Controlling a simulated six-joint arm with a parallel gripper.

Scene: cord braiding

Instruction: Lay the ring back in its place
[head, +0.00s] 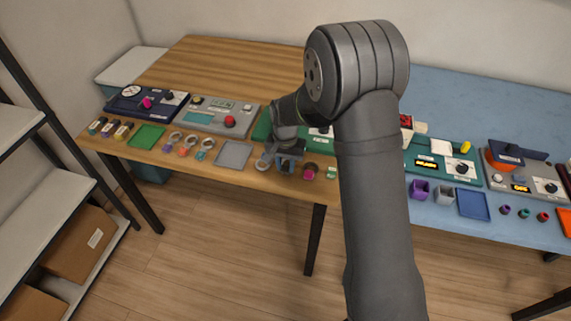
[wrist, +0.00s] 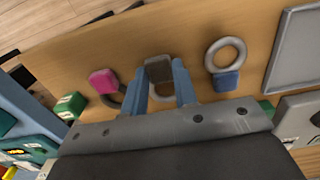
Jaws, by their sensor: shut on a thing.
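My gripper (wrist: 165,82) points down at the front part of the wooden table, its two blue fingers closed on the dark grey-brown block of a ring (wrist: 159,69). Part of that ring's pale loop shows between the fingers; the rest is hidden. I cannot tell whether it touches the table. To its right in the wrist view lies a grey ring with a blue block (wrist: 227,81). To its left lies a dark ring with a pink block (wrist: 103,81). In the head view my gripper (head: 287,163) is near the table's front edge, partly hidden by my arm.
A green block (wrist: 70,105) lies beyond the pink one. A grey tray (head: 234,154) and several small rings with coloured blocks (head: 185,148) are to the left. Devices stand behind, including a grey one with a red knob (head: 215,117). A blue table (head: 470,100) adjoins on the right.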

